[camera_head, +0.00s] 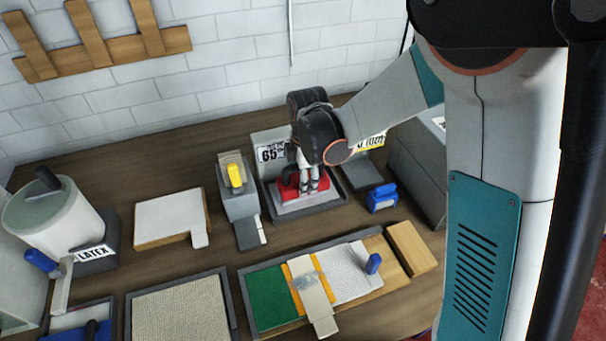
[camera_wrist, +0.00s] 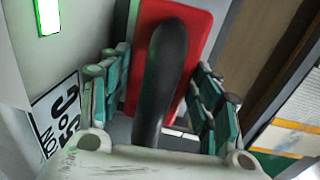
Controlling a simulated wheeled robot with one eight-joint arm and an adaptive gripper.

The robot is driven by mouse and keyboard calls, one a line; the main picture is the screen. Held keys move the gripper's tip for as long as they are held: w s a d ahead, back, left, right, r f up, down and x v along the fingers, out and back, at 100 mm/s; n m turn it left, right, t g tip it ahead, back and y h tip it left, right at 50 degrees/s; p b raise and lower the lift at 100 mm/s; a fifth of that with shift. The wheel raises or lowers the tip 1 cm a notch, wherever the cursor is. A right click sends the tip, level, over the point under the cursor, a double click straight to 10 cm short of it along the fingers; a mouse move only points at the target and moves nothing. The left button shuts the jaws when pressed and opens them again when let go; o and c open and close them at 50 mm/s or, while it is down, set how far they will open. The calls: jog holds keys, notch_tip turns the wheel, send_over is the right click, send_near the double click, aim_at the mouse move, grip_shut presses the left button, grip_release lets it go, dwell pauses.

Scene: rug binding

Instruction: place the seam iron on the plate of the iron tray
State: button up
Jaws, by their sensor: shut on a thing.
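The seam iron has a red body (camera_head: 288,189) and sits in the iron tray (camera_head: 300,212), at or just over its pale plate (camera_head: 293,205). I cannot tell whether it touches the plate. My gripper (camera_head: 308,186) comes down from above and is shut on the iron. In the wrist view, my gripper (camera_wrist: 163,72) has its teal fingers on both sides of the iron's black handle (camera_wrist: 165,65), over the red body (camera_wrist: 203,22). The gripper and arm hide part of the iron and the tray's upright back.
A grey stand with a yellow-topped piece (camera_head: 235,175) is close on the left. A blue-handled block (camera_head: 382,197) stands just right of the tray. A rug sample board (camera_head: 265,300) lies in front. A white pot (camera_head: 50,220) stands far left.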

jog(key=o, duration=1)
jog(key=shift+o, duration=0.2)
jog(key=shift+r, duration=0.1)
notch_tip(320, 180, up, 12)
jog(key=s+p, duration=0.1)
jog(key=p, duration=0.2)
jog(key=shift+s+d, duration=0.2)
